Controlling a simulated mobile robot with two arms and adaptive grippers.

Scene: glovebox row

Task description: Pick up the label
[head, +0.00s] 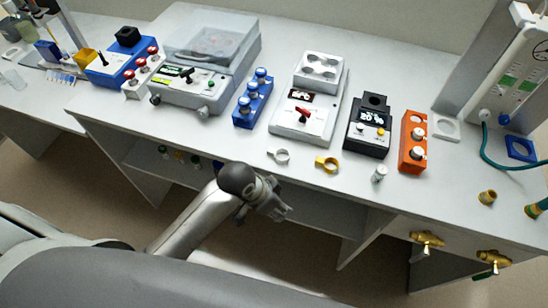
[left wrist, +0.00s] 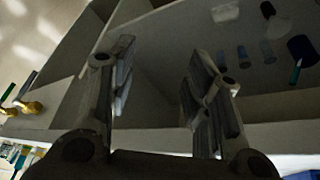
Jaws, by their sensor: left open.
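I cannot pick out a label with certainty in either view. A small pale flat piece (left wrist: 225,11) shows at the top of the left wrist view, but I cannot tell what it is. My left gripper (head: 278,210) is in front of the bench edge, below the level of the worktop and near the open shelf space. In the left wrist view its two fingers (left wrist: 165,85) stand wide apart with nothing between them. My right gripper is not in view.
The worktop (head: 225,133) holds a blue rack (head: 253,98), a white device with a red knob (head: 303,115), a black device (head: 369,127) and an orange block (head: 413,141). Brass valves (head: 427,240) stick out at the front right. Small bottles (head: 180,154) stand on the shelf below.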

